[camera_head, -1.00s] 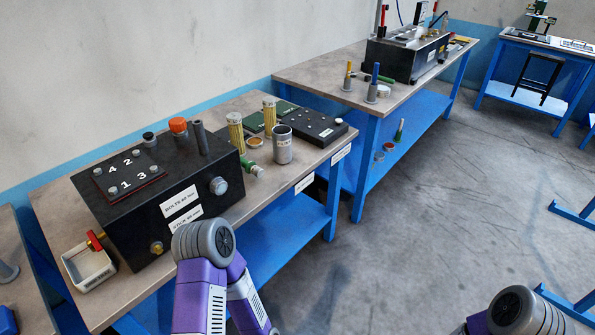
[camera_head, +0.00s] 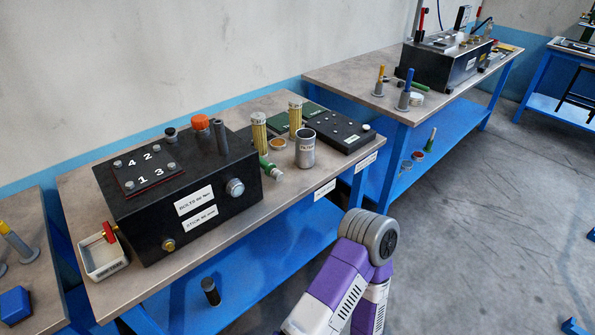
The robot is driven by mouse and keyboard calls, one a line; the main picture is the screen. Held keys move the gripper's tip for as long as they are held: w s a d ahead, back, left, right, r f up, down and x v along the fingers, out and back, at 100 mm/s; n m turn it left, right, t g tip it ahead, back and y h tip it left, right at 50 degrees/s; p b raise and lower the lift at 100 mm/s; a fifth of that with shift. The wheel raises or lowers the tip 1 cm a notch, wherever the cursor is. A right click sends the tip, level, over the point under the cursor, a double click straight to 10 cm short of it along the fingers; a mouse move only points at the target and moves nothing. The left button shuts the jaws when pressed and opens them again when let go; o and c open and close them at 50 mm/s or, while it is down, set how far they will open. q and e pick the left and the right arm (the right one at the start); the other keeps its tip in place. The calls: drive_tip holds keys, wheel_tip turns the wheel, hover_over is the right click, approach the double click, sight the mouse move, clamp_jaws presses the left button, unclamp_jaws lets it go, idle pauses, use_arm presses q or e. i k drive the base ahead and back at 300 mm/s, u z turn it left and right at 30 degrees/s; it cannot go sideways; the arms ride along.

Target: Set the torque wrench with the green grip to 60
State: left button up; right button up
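A short green-handled piece (camera_head: 269,168) with a pale end lies on the near bench, just right of the black block. Another green grip (camera_head: 411,86) lies on the far bench beside grey holders. A green-handled tool (camera_head: 431,139) stands on the far bench's lower shelf. I cannot tell which of these is the torque wrench, and no scale setting is readable. Neither of my grippers shows; only a purple and grey link of one of my arms is in view, at the bottom, in front of the near bench.
The black block (camera_head: 150,215) has a plate numbered 1 to 4 and two white labels. A grey cup (camera_head: 305,150), yellow cylinders (camera_head: 259,132) and a black box (camera_head: 346,138) stand right.

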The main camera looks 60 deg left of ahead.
sight(276, 174)
drive_tip(key=i, duration=0.95)
drive_tip(key=u, duration=2.2)
